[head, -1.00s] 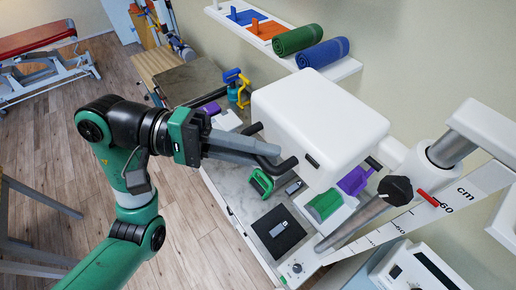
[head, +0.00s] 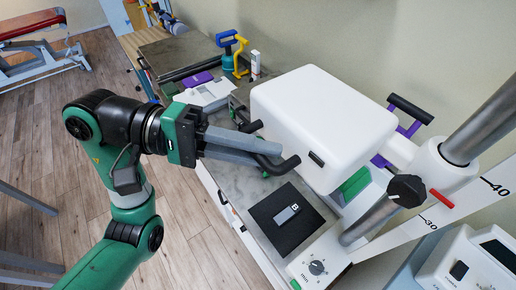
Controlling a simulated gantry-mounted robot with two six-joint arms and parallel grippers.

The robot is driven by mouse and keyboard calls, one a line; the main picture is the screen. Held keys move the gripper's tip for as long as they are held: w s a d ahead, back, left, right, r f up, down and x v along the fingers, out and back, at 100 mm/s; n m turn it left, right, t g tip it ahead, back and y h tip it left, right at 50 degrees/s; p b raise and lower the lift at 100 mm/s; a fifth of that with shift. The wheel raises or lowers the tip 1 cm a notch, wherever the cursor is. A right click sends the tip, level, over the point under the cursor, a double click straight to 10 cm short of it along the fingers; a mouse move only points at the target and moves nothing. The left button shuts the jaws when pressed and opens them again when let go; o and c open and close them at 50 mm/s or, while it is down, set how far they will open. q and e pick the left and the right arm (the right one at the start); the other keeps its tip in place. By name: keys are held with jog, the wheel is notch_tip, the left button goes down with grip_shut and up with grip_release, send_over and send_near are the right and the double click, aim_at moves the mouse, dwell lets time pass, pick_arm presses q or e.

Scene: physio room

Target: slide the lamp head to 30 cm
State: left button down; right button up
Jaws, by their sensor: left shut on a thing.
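The lamp head (head: 325,120) is a big white rounded box joined by an arm to a white collar (head: 445,168) on a slanted grey post (head: 372,218). A black clamp knob (head: 407,190) and a red pointer (head: 441,199) sit at the collar. The pointer lies between 30 and 40 on the white scale (head: 462,208), nearer 30. My left gripper (head: 272,156) is shut on the lamp head's black handle (head: 285,167) at its left side; the fingers hide part of the handle. My right gripper is not in view.
Under the head, a black mat (head: 265,230) with a grey device (head: 286,214) lies on the counter, beside a green block (head: 355,184). A dial (head: 317,267) sits on the white base. Purple and black gear (head: 410,110) stands behind the head. White equipment (head: 470,262) stands at lower right.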

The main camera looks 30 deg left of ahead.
pick_arm(q)
notch_tip(320, 180, down, 6)
jog(key=b, duration=0.3)
jog(key=shift+r, duration=0.1)
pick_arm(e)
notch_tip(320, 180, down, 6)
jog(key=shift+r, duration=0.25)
pick_arm(q)
jog(key=shift+w, duration=0.1)
jog(key=c, duration=0.9)
grip_release()
jog(key=shift+o, duration=0.2)
jog(key=shift+r, duration=0.1)
